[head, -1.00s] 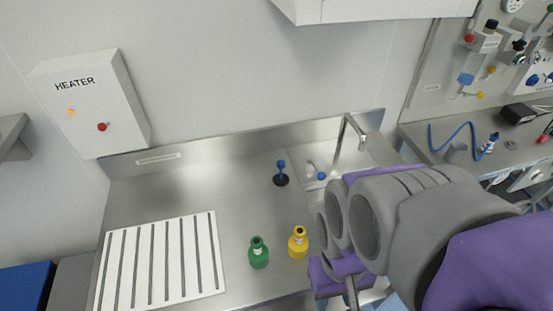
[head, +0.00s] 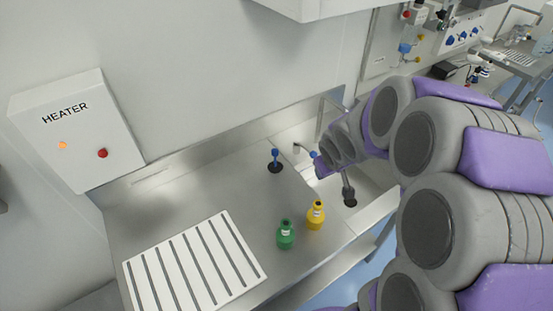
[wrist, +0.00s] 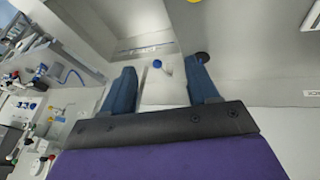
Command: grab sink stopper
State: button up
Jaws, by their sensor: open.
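The sink stopper (head: 275,161), a black disc with an upright blue handle, stands on the steel counter left of the sink. In the wrist view, its black disc (wrist: 202,56) shows just beyond the tip of the right finger, which hides part of it. My gripper (wrist: 161,68) is open and empty, its two blue fingers wide apart. The stopper is not between them. In the head view my arm reaches over the sink, right of the stopper, and the fingers are hard to make out.
The tap (head: 320,118) rises behind the sink (head: 375,192), close to my arm. A green bottle (head: 286,236) and a yellow bottle (head: 316,217) stand in front of the stopper. A white slotted rack (head: 195,265) lies at the left. The counter around the stopper is clear.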

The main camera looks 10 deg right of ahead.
jog(key=w+a+f+n+t+y+p, duration=0.1)
jog(key=w+f+n+t, duration=0.15)
jog(key=w, duration=0.55)
jog(key=n+t+y+p, duration=0.2)
jog(key=t+y+p, duration=0.1)
jog(key=y, duration=0.4)
send_near(276, 151)
jog(key=shift+g, duration=0.25)
jog(key=shift+x, duration=6.1)
jog(key=shift+w+a, duration=0.2)
jog(key=shift+w, duration=0.1)
jog(key=shift+d, duration=0.25)
jog(key=c, duration=0.6)
jog(key=shift+a, duration=0.1)
grip_shut()
